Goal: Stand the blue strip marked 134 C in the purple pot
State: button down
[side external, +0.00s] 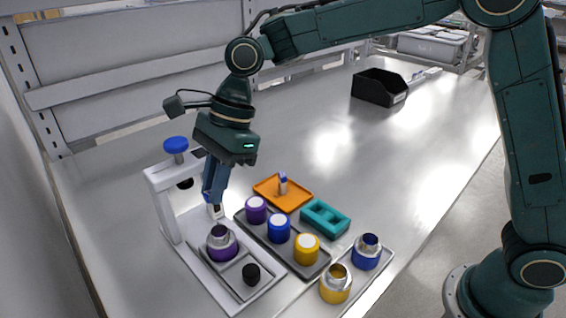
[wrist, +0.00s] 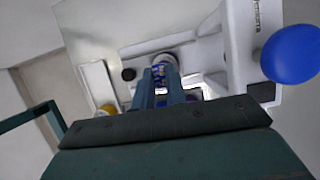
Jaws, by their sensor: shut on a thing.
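The purple pot (side external: 222,248), with an open metal neck, stands on the white press stand's base. My gripper (side external: 213,203) points down beside the stand's post, just behind and above the pot. It is shut on a small blue-and-white strip (side external: 214,211), whose lower end shows below the fingers. In the wrist view the fingers (wrist: 162,82) close around the blue strip (wrist: 160,73), with the pot's rim (wrist: 165,58) just beyond. The marking is too small to read. I cannot tell whether the strip's tip is inside the neck.
The white stand (side external: 163,205) has a blue knob (side external: 176,145) close to my gripper. A grey tray (side external: 291,262) holds purple, blue and yellow capped jars. An orange tray (side external: 270,190) holds another small blue-and-white piece. A teal block (side external: 325,217), open blue and yellow pots and a black bin (side external: 379,88) stand rightward.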

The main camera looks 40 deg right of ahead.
aim_at(221, 207)
jog(key=shift+f, duration=1.1)
jog(key=shift+f, duration=2.3)
dwell(1.4)
dwell(0.5)
jog(key=c, duration=0.9)
grip_release()
jog(key=shift+c, duration=0.2)
jog(key=shift+r, duration=0.15)
jog(key=shift+r, duration=3.9)
